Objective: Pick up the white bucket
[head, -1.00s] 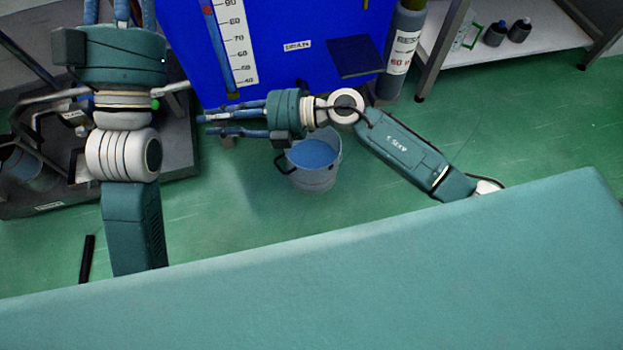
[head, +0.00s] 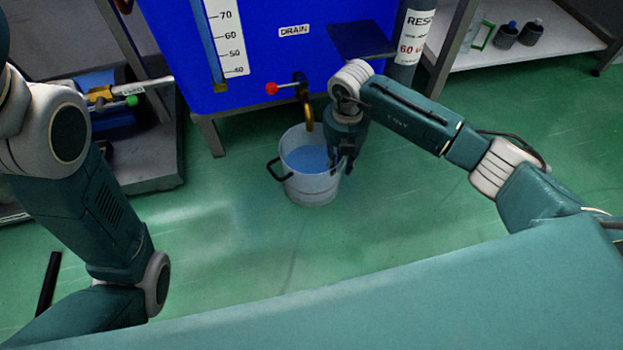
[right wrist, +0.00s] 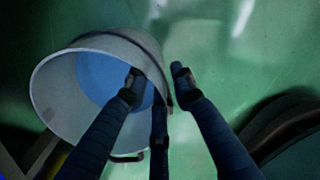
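The white bucket (head: 310,190) stands upright on the green floor below the tank's tap, with blue liquid inside and a black handle on its left side. My right gripper (head: 346,160) points down at the bucket's right rim. In the right wrist view the bucket (right wrist: 52,92) lies at the left, and my right gripper (right wrist: 160,84) has its fingers spread around the rim. One finger is over the inside, and the others are at or beyond the rim. A gap shows between the fingers. My left gripper is out of view; only its arm shows at the left.
A blue tank (head: 265,75) with a brass drain tap (head: 309,115) and red knob stands just behind the bucket. A grey cylinder (head: 412,45) and a white shelf (head: 545,45) are at the right. The floor in front is clear.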

